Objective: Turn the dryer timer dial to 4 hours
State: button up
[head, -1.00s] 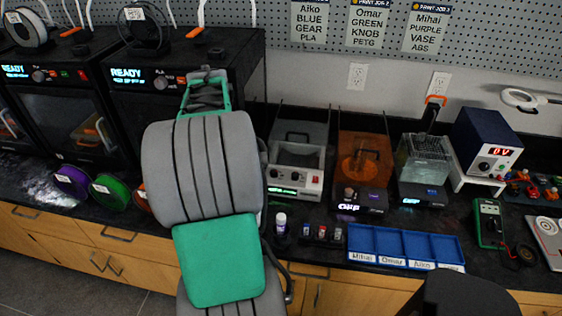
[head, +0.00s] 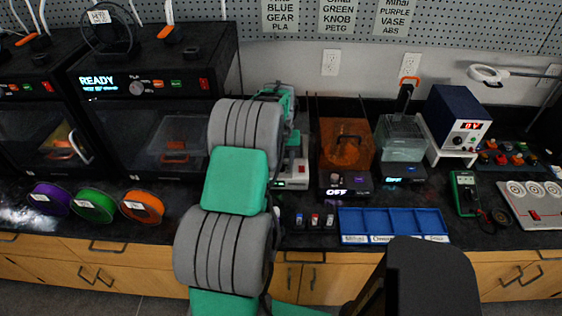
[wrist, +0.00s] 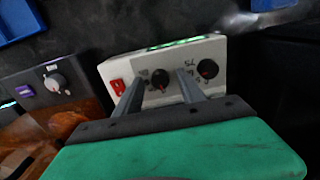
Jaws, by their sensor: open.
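The dryer (head: 291,185) is a pale box on the bench, mostly hidden behind my arm in the head view. In the wrist view its pale front panel (wrist: 222,50) shows tilted, with a red switch (wrist: 118,87), a left black dial (wrist: 160,79) and a right black dial (wrist: 207,69). Both dials have red marks. Printed numbers lie around them, too small to tell which dial is the timer. My gripper (wrist: 159,77) is open, its two fingers pointing at the panel, with the left dial showing between the fingertips. I cannot tell whether they touch it.
An orange-lidded machine (head: 345,150) stands right of the dryer, and a black printer (head: 150,100) to its left. Small bottles (head: 315,219) and a blue sorting tray (head: 391,221) are near the bench's front edge. Filament spools (head: 93,205) lie at left.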

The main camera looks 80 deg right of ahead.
jog(key=shift+c, duration=0.4)
grip_shut()
jog(key=shift+m, duration=0.4)
jog(key=m+b, duration=0.1)
jog(key=m, duration=0.2)
jog(key=shift+r+m+b, duration=0.1)
jog(key=shift+m+b, duration=0.55)
jog(key=shift+m, duration=1.35)
jog(key=shift+o, duration=0.4)
grip_release()
